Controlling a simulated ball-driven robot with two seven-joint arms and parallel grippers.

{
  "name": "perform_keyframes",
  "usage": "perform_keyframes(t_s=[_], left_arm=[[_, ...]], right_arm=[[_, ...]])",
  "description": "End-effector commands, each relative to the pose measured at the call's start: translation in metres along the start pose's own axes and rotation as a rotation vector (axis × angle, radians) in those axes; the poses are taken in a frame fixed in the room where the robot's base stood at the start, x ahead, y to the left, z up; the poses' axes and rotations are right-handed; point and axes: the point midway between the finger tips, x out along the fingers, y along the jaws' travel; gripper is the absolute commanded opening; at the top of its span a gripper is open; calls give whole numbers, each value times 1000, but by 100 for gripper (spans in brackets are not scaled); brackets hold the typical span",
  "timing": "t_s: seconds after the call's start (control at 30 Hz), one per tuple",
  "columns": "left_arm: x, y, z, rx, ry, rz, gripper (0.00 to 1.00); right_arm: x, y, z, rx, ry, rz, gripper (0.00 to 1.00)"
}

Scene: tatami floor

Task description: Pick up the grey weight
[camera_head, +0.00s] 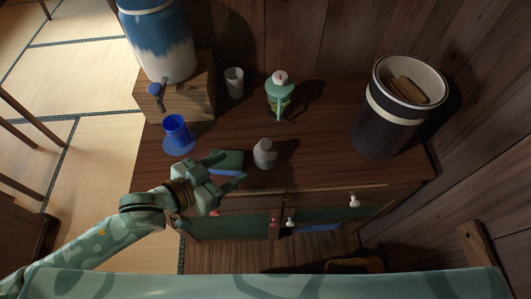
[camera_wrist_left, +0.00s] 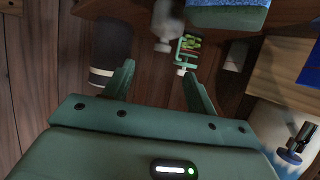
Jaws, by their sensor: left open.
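The grey weight (camera_head: 265,153) stands upright near the front edge of the dark wooden cabinet top. In the left wrist view it shows at the top (camera_wrist_left: 165,22), partly cut off by the frame edge. My left gripper (camera_head: 230,170) is open and empty, to the left of the weight and a little nearer the front edge, apart from it. In the left wrist view the two fingers (camera_wrist_left: 157,82) are spread with nothing between them. My right gripper is not in view.
A green and blue sponge-like block (camera_head: 230,158) lies beside the gripper. Bare top lies right of the weight.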

Motion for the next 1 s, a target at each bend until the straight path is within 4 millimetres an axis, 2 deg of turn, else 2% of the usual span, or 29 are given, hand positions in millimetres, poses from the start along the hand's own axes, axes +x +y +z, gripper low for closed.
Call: perform_keyframes(t_s=[0.03,0.1,0.3,0.53,0.8,1.0], left_arm=[[16,0,2,-2,4,1,57],[34,0,2,-3,4,1,57],[75,-1,2,-1,3,1,57],[95,-2,0,0,3,1,57],[135,-7,0,-1,2,1,57],[139,-7,-3,1,2,1,57]], right_arm=[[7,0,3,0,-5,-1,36],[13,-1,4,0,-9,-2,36],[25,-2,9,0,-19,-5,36],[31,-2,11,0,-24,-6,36],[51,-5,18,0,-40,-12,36],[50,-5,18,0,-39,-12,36]])
